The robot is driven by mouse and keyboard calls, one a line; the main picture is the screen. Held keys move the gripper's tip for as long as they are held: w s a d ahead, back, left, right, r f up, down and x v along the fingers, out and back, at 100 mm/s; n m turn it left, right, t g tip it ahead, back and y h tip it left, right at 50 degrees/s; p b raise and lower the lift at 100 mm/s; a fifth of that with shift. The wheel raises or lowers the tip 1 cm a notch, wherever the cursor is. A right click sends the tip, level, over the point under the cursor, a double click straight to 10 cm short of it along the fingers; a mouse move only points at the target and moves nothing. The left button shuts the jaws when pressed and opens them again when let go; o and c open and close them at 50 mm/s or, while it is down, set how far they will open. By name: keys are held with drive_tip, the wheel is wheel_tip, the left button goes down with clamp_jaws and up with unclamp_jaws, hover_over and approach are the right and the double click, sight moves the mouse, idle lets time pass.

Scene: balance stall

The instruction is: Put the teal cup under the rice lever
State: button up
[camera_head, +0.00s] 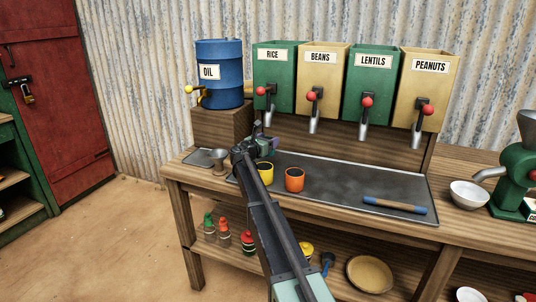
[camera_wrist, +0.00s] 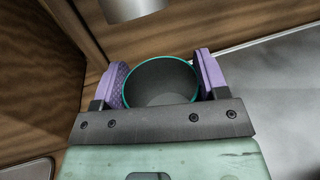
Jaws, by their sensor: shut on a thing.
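My gripper (camera_wrist: 160,82) is shut on the teal cup, with a purple pad on each side of it. In the wrist view, the cup (camera_wrist: 160,62) has a bright teal rim and a dark, empty-looking inside. A grey spout (camera_wrist: 133,8) shows just beyond the cup, slightly left. In the head view, my gripper (camera_head: 263,146) is at the back left of the metal tray, below the green bin labelled RICE (camera_head: 274,66) with its red-knobbed lever (camera_head: 262,90). My arm largely hides the cup there. I cannot tell whether the cup touches the tray.
A yellow cup (camera_head: 265,176) and an orange cup (camera_head: 294,180) stand near my arm on the tray (camera_head: 340,182). A blue-ended rolling pin (camera_head: 394,205) lies at the right. The wooden block under the blue OIL drum (camera_head: 220,75) is close on the left.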

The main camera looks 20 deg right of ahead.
wheel_tip(320, 180, down, 4)
drive_tip(key=b, duration=0.4)
drive_tip(key=shift+w+d, duration=0.1)
drive_tip(key=shift+w, duration=0.1)
drive_tip(key=shift+r, duration=0.2)
drive_tip(key=shift+f, duration=0.15)
drive_tip(key=o, duration=0.5)
drive_tip(key=shift+f, duration=0.1)
drive_tip(key=o, duration=0.4)
drive_tip(key=shift+s+r, duration=0.1)
drive_tip(key=shift+r, duration=0.25)
drive_tip(key=v, duration=0.5)
drive_tip(key=shift+s+f, duration=0.1)
